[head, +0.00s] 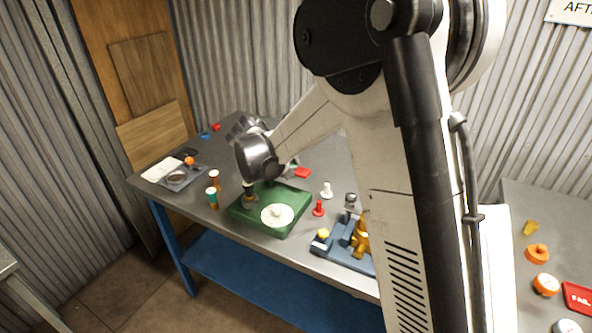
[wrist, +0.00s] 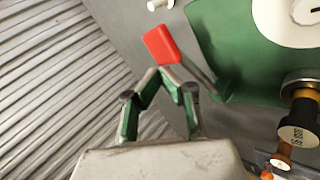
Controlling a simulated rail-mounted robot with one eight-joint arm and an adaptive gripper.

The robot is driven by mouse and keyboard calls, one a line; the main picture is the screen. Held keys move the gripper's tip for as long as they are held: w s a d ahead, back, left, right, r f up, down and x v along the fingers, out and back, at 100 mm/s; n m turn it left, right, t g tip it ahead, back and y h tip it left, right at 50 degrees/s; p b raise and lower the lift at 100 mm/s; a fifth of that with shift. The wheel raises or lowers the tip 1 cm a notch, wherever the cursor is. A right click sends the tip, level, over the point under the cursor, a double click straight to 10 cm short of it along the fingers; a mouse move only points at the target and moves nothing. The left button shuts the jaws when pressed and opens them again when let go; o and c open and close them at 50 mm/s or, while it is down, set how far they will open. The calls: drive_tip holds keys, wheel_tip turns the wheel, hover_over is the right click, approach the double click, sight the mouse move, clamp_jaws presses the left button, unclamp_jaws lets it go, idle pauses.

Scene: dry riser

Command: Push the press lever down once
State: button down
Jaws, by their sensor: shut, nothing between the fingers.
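The press lever shows in the wrist view as a red paddle handle (wrist: 163,45) on a grey rod, which runs down right to a green bracket on the green press base (wrist: 235,45). In the head view a red piece (head: 303,172) behind the green base (head: 300,203) looks like the same handle. My gripper (wrist: 160,72) is shut and empty. Its fingertips appear just below the red handle in the wrist view; I cannot tell whether they touch it. In the head view my wrist hides the fingers.
A white round dial (head: 277,215) and a brass fitting (head: 249,197) sit on the green base. Bottles (head: 212,197) stand to its left. A red peg (head: 318,208), a white peg (head: 327,190) and a blue fixture (head: 340,245) stand to its right. Corrugated wall lies behind the bench.

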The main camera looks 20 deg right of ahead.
sight(296, 170)
drive_tip(key=shift+s+d+f+b, duration=0.15)
drive_tip(key=shift+f+b, duration=0.3)
drive_tip(key=shift+f, duration=0.1)
drive_tip(key=shift+s+d+f+b, duration=0.15)
drive_tip(key=shift+f+b, duration=0.35)
drive_tip(key=shift+s+d+f+b, duration=0.15)
drive_tip(key=shift+f+b, duration=0.3)
drive_tip(key=shift+f, duration=0.1)
idle(1.8)
idle(0.6)
drive_tip(key=shift+w+a+r+p, duration=0.2)
drive_tip(key=shift+r+p, duration=0.15)
drive_tip(key=shift+r, duration=0.35)
drive_tip(key=shift+w+a+r+p, duration=0.25)
drive_tip(key=shift+r+p, duration=0.1)
drive_tip(key=shift+r, duration=0.4)
drive_tip(key=shift+w+a+r+p, duration=0.2)
drive_tip(key=shift+r+p, duration=0.15)
drive_tip(key=shift+r, duration=0.35)
drive_tip(key=shift+r, duration=0.1)
drive_tip(key=shift+w+a+r+p, duration=0.2)
drive_tip(key=shift+r+p, duration=0.15)
drive_tip(key=shift+r, duration=0.4)
drive_tip(key=shift+w+a+r+p, duration=0.25)
drive_tip(key=shift+r+p, duration=0.15)
drive_tip(key=shift+r, duration=0.35)
drive_tip(key=shift+w+a+r+p, duration=0.2)
drive_tip(key=shift+r+p, duration=0.15)
drive_tip(key=shift+r, duration=0.4)
